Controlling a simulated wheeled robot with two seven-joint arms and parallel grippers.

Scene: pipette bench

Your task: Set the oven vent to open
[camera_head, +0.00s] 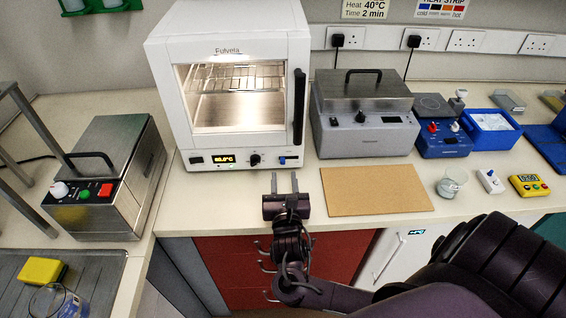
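The white oven (165,60) stands at the back centre with its glass door closed and its inside lit. Its front panel has an orange display (224,158), a black knob (255,160) and a small blue control (289,161) at the right end. No vent label is readable, and I cannot tell the vent's setting. My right gripper (284,182) is in front of and just below the panel's right part, with its two fingers apart and pointing at the oven. Nothing is between them. My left gripper is not in view.
A brown board (376,190) lies right of my gripper. A grey lidded bath (365,135) stands right of the oven. A beaker (450,184) and a yellow timer (528,186) are farther right. A steel unit (115,180) stands left. Bare bench lies before the oven.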

